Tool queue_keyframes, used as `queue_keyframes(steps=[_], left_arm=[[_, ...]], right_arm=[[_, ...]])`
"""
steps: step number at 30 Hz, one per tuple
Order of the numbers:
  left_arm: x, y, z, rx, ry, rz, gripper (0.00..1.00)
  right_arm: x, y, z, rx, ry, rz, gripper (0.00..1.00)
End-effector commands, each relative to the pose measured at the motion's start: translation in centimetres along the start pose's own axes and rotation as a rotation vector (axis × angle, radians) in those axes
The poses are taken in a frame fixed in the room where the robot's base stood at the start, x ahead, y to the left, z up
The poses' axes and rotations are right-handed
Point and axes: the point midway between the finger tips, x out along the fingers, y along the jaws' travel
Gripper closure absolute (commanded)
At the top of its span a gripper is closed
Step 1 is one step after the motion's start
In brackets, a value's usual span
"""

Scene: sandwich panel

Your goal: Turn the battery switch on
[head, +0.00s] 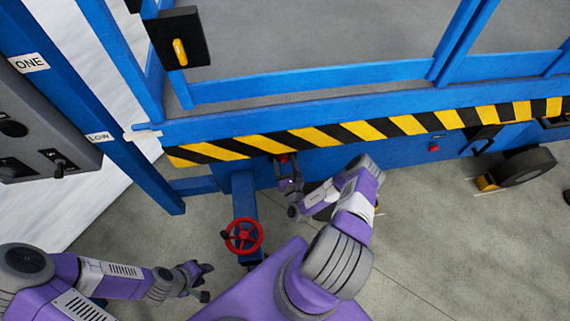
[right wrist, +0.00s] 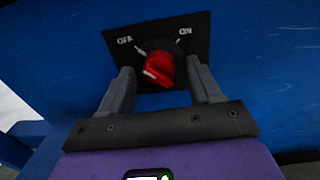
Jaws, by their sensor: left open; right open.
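The battery switch is a red rotary knob (right wrist: 158,68) on a black plate (right wrist: 120,43) marked OFF at left and ON at right, set in a blue panel. The knob's pale mark sits at its lower left; I cannot tell its exact setting. My right gripper (right wrist: 165,85) is open, its fingers on either side of the knob with gaps showing. In the head view, my right gripper (head: 287,165) reaches under the striped edge, and only a bit of red shows there. My left gripper (head: 203,281) is open and empty at the lower left.
A red handwheel (head: 243,236) on a blue post stands between my arms. A yellow-black striped beam (head: 340,133) runs above the switch. A grey control box (head: 40,130) is at the left. A wheel (head: 525,166) and a red button (head: 433,148) are at the right.

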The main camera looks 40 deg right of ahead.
Motion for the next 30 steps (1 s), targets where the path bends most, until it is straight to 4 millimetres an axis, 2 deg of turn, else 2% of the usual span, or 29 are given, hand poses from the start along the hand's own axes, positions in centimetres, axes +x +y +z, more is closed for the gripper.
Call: queue_keyframes(steps=[2,13,23,30], left_arm=[[-0.01,0.01,0.0,0.0,0.0,0.0,0.57],[-0.01,0.01,0.0,0.0,0.0,0.0,0.57],[-0.01,0.01,0.0,0.0,0.0,0.0,0.57],[0.01,0.0,0.0,0.0,0.0,0.0,0.57]], right_arm=[[0.0,0.0,0.03,0.0,0.0,0.0,0.36],[-0.03,0.0,0.02,0.0,-0.001,0.0,0.92],[-0.04,-0.01,0.0,0.046,-0.005,0.0,0.92],[-0.08,-0.03,-0.09,0.192,-0.015,-0.002,0.92]])
